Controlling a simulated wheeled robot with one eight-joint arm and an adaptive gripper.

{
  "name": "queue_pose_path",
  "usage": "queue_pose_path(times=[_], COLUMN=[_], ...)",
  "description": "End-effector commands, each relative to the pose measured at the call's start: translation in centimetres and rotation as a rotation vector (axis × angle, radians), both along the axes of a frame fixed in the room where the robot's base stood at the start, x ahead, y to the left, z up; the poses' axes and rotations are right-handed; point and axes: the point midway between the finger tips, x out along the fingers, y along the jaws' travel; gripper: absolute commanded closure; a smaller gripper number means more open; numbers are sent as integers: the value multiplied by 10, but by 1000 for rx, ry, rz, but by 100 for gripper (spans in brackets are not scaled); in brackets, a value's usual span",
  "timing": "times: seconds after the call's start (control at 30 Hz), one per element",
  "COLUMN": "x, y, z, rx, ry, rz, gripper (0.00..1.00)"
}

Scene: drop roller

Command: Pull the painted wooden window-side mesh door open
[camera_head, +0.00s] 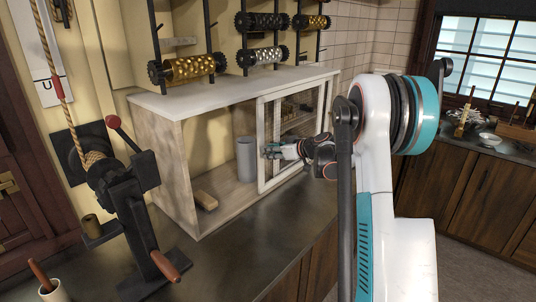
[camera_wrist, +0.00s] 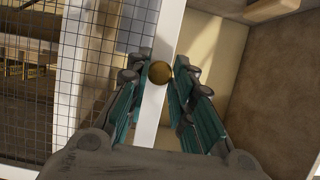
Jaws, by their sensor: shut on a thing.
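The mesh door (camera_head: 261,122) has a white painted frame and covers the right part of a cabinet on the counter. It looks about flush with the cabinet front, though a small gap is hard to judge. In the wrist view its white stile (camera_wrist: 152,108) runs between my fingers, with black mesh to its left. A round brass knob (camera_wrist: 160,72) sits on the stile. My gripper (camera_head: 271,151) is at the door's left edge. In the wrist view its teal-padded fingers (camera_wrist: 161,80) are shut on the knob from both sides. The knob is hidden in the head view.
A black crank machine (camera_head: 140,210) stands left on the dark counter (camera_head: 250,235). Patterned rollers (camera_head: 188,68) hang above. The counter before the door is clear.

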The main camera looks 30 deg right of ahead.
Motion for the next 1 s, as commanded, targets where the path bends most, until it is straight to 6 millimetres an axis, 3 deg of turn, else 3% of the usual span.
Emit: queue_pose_path(times=[0.23,0.27,0.33,0.37,0.77,1.0], x=[0,0,0,0,-4,-38], y=[0,0,0,0,-1,-13], z=[0,0,0,0,2,16], rx=[0,0,0,0,0,-1], ry=[0,0,0,0,0,1], rz=[0,0,0,0,-1,-4], gripper=[100,76,60,58,58,58])
